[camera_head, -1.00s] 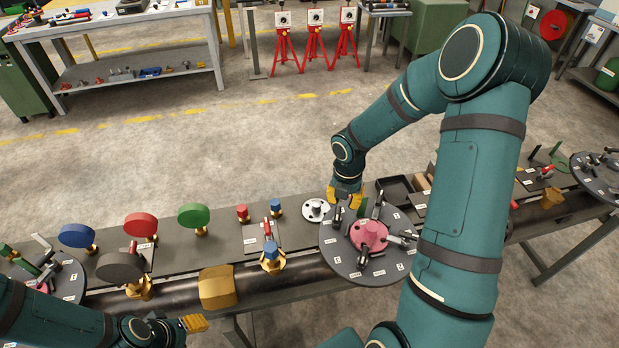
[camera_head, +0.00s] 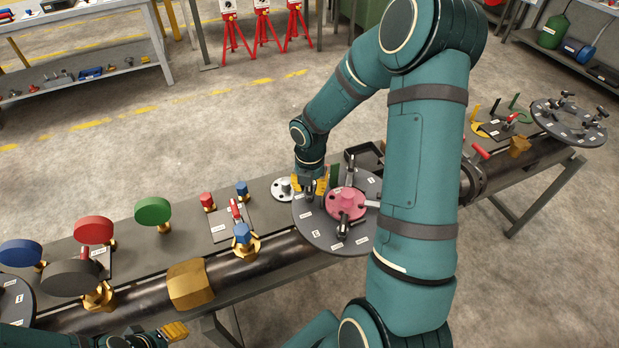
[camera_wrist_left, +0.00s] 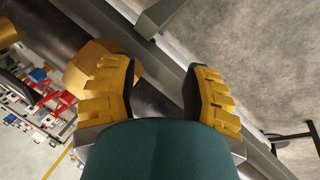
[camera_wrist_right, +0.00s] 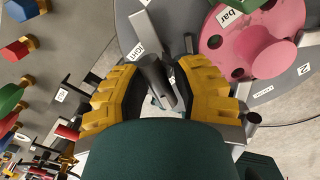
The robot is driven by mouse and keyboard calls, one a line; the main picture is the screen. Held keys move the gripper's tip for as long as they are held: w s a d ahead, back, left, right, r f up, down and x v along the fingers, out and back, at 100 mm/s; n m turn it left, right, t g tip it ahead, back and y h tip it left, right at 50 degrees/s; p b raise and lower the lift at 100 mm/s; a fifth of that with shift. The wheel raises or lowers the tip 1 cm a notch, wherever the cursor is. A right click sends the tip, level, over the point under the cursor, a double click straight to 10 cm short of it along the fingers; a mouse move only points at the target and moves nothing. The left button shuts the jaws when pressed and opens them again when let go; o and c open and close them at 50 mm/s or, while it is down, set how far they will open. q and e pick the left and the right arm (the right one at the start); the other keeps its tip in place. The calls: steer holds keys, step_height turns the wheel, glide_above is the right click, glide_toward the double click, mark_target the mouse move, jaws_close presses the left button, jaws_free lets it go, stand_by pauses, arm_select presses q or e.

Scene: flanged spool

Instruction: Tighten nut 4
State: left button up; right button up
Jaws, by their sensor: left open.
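A round dark plate (camera_head: 318,228) carries a pink flanged hub (camera_head: 345,203) with dark wing-like handles around it. The pink hub also shows in the right wrist view (camera_wrist_right: 262,38). Number labels sit on the plate; a "2" is readable, but I cannot make out a 4. My right gripper (camera_head: 310,190) points down at the plate's back-left edge. In the right wrist view its yellow fingers (camera_wrist_right: 157,75) are on either side of a dark grey handle-like part (camera_wrist_right: 152,72); whether they touch it is unclear. My left gripper (camera_wrist_left: 160,75) is open and empty, low over the pipe's front side.
A dark pipe (camera_head: 275,262) runs along the bench, with a brass hex block (camera_head: 190,285) on it. Coloured knobs, green (camera_head: 153,211) and red (camera_head: 94,230), stand to the left. A white disc (camera_head: 283,190) lies beside the plate. Another dark plate (camera_head: 570,118) is at far right.

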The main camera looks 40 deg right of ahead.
steer(key=m+b, duration=0.2)
steer(key=m, duration=0.1)
steer(key=m+b, duration=0.3)
steer(key=m, duration=0.1)
steer(key=shift+f+m, duration=0.2)
steer(key=shift+m, duration=0.1)
arm_select(q)
step_height(320, 180, down, 8)
steer(key=s+r+b, duration=0.1)
steer(key=s+b, duration=0.1)
arm_select(e)
steer(key=m, duration=0.2)
steer(key=shift+a+r+m, duration=0.1)
steer(key=shift+m, duration=0.3)
steer(key=m, duration=0.4)
steer(key=shift+r, duration=0.15)
steer(key=m, duration=0.5)
steer(key=shift+n+p, duration=0.6)
steer(key=shift+n, duration=0.6)
step_height(320, 180, up, 6)
steer(key=p, duration=0.5)
arm_select(q)
step_height(320, 180, up, 6)
steer(key=w, duration=0.1)
steer(key=shift+w+p, duration=0.3)
steer(key=shift+p, duration=0.05)
arm_select(e)
steer(key=shift+r, duration=0.5)
arm_select(q)
steer(key=shift+f, duration=0.1)
